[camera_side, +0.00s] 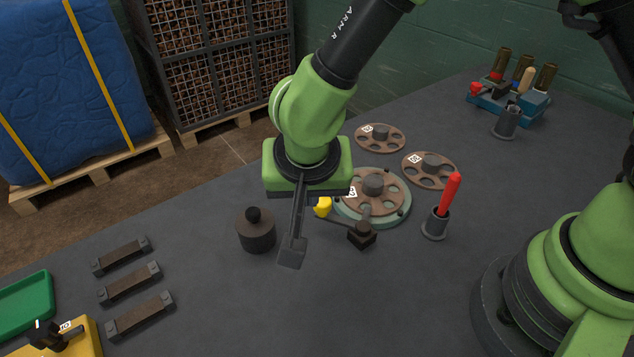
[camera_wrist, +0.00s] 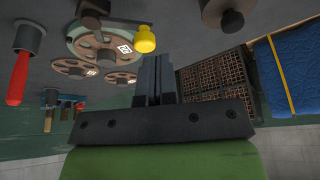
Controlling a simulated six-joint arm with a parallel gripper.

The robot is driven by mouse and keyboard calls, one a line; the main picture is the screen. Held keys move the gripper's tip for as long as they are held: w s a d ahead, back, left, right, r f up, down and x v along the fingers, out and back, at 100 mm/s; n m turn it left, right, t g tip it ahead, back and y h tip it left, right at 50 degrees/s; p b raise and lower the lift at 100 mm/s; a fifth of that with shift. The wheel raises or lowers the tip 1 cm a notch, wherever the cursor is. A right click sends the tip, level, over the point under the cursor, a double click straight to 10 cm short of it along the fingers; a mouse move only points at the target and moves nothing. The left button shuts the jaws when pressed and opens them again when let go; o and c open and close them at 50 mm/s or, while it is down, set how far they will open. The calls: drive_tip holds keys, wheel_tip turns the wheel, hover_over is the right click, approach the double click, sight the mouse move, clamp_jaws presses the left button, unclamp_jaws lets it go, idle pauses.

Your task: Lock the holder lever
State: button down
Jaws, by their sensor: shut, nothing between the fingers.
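The round holder (camera_side: 399,207) is a pale green base on the table, with a brown holed disc (camera_side: 385,203) seated on it. It also shows in the wrist view (camera_wrist: 72,42). The lever has a yellow knob (camera_side: 322,207) and a dark bar running to a black block (camera_side: 362,236) at the holder's front edge. In the wrist view the knob (camera_wrist: 145,40) appears just beyond my fingers. My gripper (camera_side: 291,256) points down, shut and empty, left of the knob in the side view and apart from it. Its fingers also show in the wrist view (camera_wrist: 154,66).
A dark cylindrical weight (camera_side: 257,235) stands close left of my gripper. A red-handled tool (camera_side: 448,193) stands in a cup to the right. Two more discs (camera_side: 380,137) (camera_side: 429,169) lie behind. Dark bars (camera_side: 130,283) lie at left; a tool rack (camera_side: 508,102) stands at far right.

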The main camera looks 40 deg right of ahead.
drive_tip(key=v, duration=0.5)
drive_tip(key=shift+s+r, duration=0.1)
drive_tip(key=w+d+r+n+t+y, duration=0.1)
drive_tip(key=w+d+r+t+y, duration=0.2)
drive_tip(key=r, duration=0.6)
drive_tip(key=d+r+t+y, duration=0.2)
drive_tip(key=r+t+y, duration=0.2)
drive_tip(key=r, duration=0.6)
drive_tip(key=s+d+f+n+g+h, duration=0.1)
drive_tip(key=s+d, duration=0.4)
drive_tip(key=s, duration=0.3)
drive_tip(key=s+d+f+g+h, duration=0.1)
drive_tip(key=s+d+f+g, duration=0.1)
drive_tip(key=s+d, duration=0.3)
drive_tip(key=s, duration=0.3)
drive_tip(key=shift+s+n+h, duration=0.3)
drive_tip(key=shift+s+n, duration=0.05)
drive_tip(key=shift+n, duration=0.05)
